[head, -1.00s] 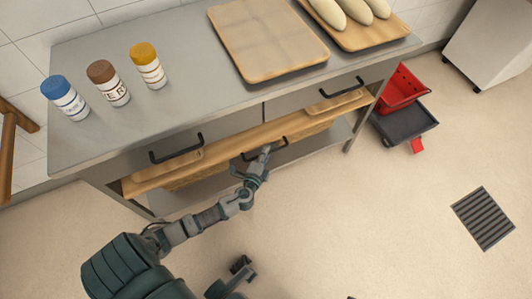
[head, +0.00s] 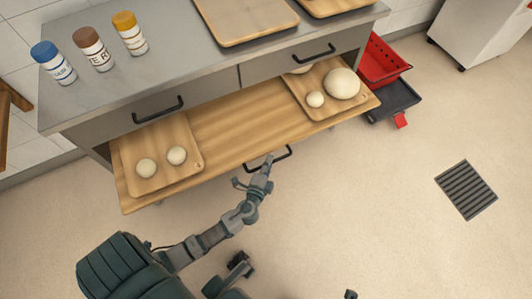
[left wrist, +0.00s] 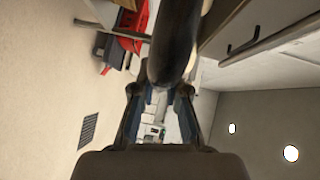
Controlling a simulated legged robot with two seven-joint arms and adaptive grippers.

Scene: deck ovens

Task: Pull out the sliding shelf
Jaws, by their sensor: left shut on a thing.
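The sliding shelf (head: 235,130) is a wooden board under the steel counter, pulled well out toward me in the head view. Its black bar handle (head: 287,152) is on the middle of the front edge. My left gripper (head: 265,167) is shut on this handle. In the left wrist view the handle (left wrist: 174,45) is a thick dark bar at the tips of my left gripper (left wrist: 162,92). The tips partly hide the handle in the head view.
A board with two dough balls (head: 146,168) lies on the shelf's left; another with dough balls (head: 342,83) lies on its right. Drawers (head: 145,115) sit above. Several jars (head: 93,50) stand on the counter. A red crate (head: 382,65) is at right. The floor in front is clear.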

